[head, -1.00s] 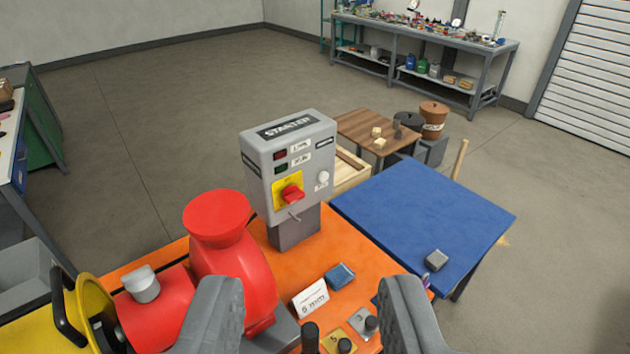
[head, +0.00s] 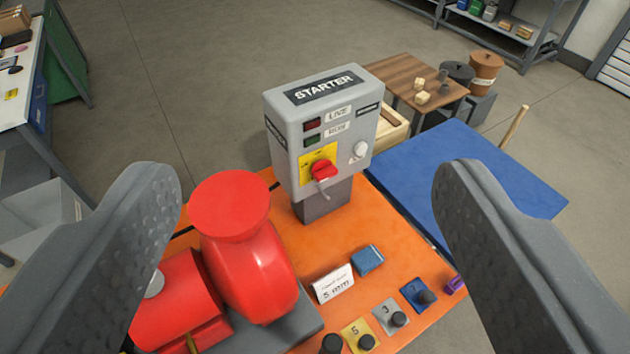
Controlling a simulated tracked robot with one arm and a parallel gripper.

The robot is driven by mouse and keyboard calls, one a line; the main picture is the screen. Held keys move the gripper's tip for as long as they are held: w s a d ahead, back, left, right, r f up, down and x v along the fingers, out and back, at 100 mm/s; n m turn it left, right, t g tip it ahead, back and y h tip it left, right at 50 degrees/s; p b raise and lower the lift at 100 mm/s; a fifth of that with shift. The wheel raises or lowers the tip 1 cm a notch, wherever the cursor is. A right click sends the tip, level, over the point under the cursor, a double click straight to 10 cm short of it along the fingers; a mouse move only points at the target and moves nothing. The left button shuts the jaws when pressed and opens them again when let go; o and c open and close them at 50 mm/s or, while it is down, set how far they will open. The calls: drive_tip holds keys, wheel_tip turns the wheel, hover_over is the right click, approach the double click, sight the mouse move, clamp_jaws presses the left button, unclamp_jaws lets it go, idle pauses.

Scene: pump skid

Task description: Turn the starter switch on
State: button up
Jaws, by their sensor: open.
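The grey starter box (head: 320,130) stands on a short post on the orange skid top, with a "STARTER" label on its upper face. Its red rotary switch (head: 323,170) sits on a yellow plate low on the front face, with a small lever or tag hanging below it. A dark red window and a dark green window are above the switch, and a white round knob (head: 361,149) is to its right. My gripper (head: 305,185) is open and empty, its two grey fingers wide apart at the left and right. The box appears between and beyond them, untouched.
A red pump (head: 250,260) stands left of the box, close to my left finger. A white card (head: 333,284), a blue block (head: 367,260) and several numbered plates with black knobs lie in front on the orange top (head: 400,240). A blue table (head: 480,170) is at right.

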drive_tip(key=w+f+n+g+y+b, duration=0.1)
drive_tip(key=w+f+n+y+b, duration=0.2)
drive_tip(key=w+f+y+b, duration=0.4)
drive_tip(key=n+y+b, duration=0.2)
drive_tip(key=n+b, duration=0.1)
drive_tip(key=b, duration=0.6)
approach(330, 177)
drive_tip(key=b+x, duration=0.1)
drive_tip(key=x, duration=0.3)
drive_tip(key=shift+w+a+f, duration=0.15)
drive_tip(key=shift+w+f, duration=0.05)
drive_tip(key=shift+w, duration=0.05)
drive_tip(key=shift+x, duration=2.05)
drive_tip(key=shift+r, duration=0.15)
